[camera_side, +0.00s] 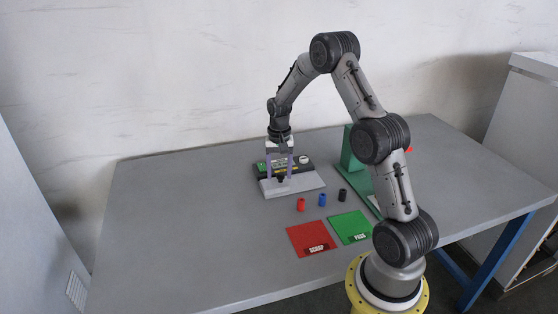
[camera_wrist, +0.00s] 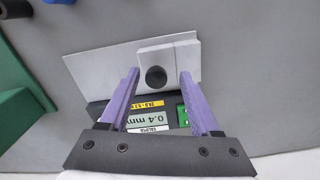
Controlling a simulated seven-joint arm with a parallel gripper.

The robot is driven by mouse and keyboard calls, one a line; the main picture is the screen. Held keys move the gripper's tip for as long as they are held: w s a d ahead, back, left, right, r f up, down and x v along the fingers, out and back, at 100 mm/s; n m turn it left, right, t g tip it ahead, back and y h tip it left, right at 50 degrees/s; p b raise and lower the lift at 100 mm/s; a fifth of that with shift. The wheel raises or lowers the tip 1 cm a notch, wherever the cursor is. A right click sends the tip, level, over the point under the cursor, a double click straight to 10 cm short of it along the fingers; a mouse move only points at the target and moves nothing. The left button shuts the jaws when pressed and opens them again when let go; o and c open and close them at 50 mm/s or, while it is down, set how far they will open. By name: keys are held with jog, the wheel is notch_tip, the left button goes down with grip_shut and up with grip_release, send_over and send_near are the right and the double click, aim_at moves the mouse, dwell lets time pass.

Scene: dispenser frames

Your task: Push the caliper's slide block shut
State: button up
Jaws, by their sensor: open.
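The caliper has a pale grey plate (camera_side: 306,184), with a dark housing (camera_side: 262,170) behind it carrying green and yellow labels. In the wrist view the pale plate (camera_wrist: 100,68) runs across the picture, with a lighter stepped block (camera_wrist: 182,52), apparently the slide block, on its right part. A round black piece (camera_wrist: 156,77) shows at the block's front; I cannot tell whether it is a knob or a separate part. My gripper (camera_side: 280,178) is over the caliper, its purple fingers apart on either side of the black piece (camera_wrist: 160,74). Contact is unclear. The display (camera_wrist: 150,118) is partly hidden and seems to read 0.4 mm.
A red cylinder (camera_side: 301,204), a blue cylinder (camera_side: 322,199) and a black cylinder (camera_side: 342,195) stand in front of the caliper. A red pad (camera_side: 303,234) and a green pad (camera_side: 346,223) lie nearer. A green stand (camera_side: 350,160) is at right. The table's left side is clear.

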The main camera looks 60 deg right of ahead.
aim_at(279, 175)
notch_tip(279, 175, up, 14)
jog(key=shift+f, duration=0.2)
dwell(0.4)
